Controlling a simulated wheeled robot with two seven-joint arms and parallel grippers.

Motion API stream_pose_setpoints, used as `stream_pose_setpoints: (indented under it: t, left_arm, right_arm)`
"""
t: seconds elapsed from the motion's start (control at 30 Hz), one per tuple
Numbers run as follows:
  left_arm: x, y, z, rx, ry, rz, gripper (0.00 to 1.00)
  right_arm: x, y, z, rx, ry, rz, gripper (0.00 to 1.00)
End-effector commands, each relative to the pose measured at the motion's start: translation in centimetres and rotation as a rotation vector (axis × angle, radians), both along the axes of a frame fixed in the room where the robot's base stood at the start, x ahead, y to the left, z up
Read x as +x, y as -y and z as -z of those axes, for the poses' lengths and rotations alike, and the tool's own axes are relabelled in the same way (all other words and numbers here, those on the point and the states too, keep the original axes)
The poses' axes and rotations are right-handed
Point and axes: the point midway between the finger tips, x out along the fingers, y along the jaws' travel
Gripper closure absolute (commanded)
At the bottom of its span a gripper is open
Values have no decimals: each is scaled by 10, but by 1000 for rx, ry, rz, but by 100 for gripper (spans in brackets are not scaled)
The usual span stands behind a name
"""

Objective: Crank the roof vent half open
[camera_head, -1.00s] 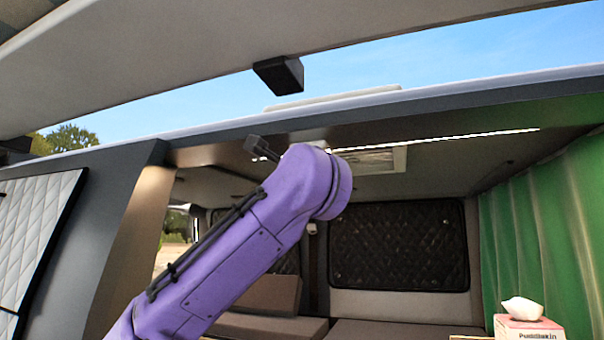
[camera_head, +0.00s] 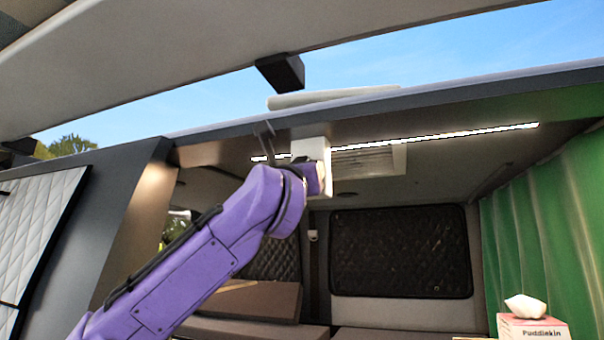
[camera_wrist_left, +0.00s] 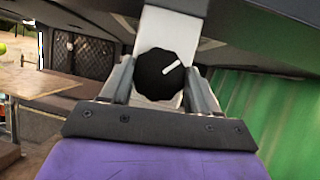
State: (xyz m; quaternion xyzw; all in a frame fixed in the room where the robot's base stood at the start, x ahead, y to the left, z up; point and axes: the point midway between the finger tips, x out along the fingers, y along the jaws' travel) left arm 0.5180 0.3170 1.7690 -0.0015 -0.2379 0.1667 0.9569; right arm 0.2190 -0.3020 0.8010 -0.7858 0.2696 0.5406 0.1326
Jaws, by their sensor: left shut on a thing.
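The roof vent (camera_head: 372,160) is a pale louvred panel in the van ceiling, seen behind my left arm in the head view. Its pale lid (camera_head: 330,97) shows above the roof edge, slightly raised. The pointer slants up to the right. My left gripper (camera_wrist_left: 160,88) is shut on the knob, one finger on each side. My right gripper is in neither view.
The dark roof edge (camera_head: 220,135) and the raised tailgate (camera_head: 170,60) with a black block (camera_head: 281,72) lie close above my arm. A green curtain (camera_head: 545,230) hangs at right. A tissue box (camera_head: 530,328) stands below. Open room lies inside the van.

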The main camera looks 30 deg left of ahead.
Motion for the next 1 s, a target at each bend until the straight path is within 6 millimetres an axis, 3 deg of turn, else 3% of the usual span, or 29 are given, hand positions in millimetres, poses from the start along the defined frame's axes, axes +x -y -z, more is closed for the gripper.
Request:
stream_pose_setpoints:
  t: [0.7,1.0]
  left_arm:
    - [-3,-7,-6,657,-151,-2,70]
    - [-4,-9,-5,929,-216,-2,70]
  right_arm:
    - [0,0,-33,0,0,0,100]
    - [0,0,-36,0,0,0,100]
